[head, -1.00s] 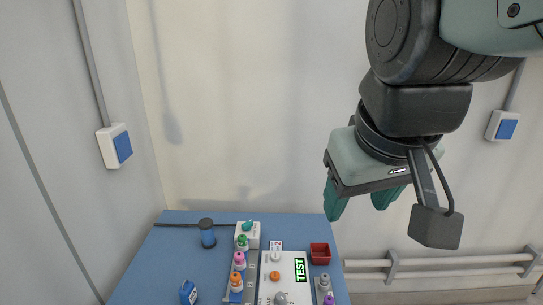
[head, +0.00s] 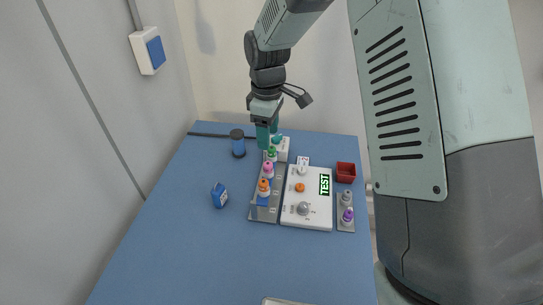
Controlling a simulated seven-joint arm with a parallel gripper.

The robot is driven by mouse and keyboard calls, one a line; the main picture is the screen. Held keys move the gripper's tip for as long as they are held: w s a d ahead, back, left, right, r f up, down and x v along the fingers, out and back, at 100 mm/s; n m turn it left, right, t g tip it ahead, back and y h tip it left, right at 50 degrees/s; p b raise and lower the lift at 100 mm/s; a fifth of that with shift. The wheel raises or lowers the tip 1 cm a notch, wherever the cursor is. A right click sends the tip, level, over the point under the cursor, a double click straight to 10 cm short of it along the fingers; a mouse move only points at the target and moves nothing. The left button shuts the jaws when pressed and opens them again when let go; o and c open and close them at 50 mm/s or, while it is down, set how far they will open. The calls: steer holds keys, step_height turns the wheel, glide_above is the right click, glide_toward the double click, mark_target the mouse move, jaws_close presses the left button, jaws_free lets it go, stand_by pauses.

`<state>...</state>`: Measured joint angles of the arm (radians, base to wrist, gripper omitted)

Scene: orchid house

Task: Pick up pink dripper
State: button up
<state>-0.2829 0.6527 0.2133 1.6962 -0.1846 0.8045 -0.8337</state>
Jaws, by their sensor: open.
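The pink dripper (head: 268,170) stands upright on a grey rack (head: 263,213) on the blue table. It is between a green-capped dripper (head: 271,153) behind it and an orange-capped dripper (head: 264,186) in front. My gripper (head: 266,138) is open, pointing down over the back end of the rack. In the picture it is just above the green dripper and behind the pink one. Its exact height over the rack is hard to tell. Nothing shows held in it.
A white panel (head: 318,208) with a TEST sign lies right of the rack. A grey holder (head: 345,225) with grey and purple drippers and a red box (head: 346,172) stand farther right. A blue-black jar (head: 238,144) and a blue bottle (head: 219,195) stand left.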

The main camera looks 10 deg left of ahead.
mark_target(268, 164)
step_height(268, 164, down, 11)
steer(key=shift+s+a+r, duration=0.1)
steer(key=shift+s+r, duration=0.05)
stand_by(0.4)
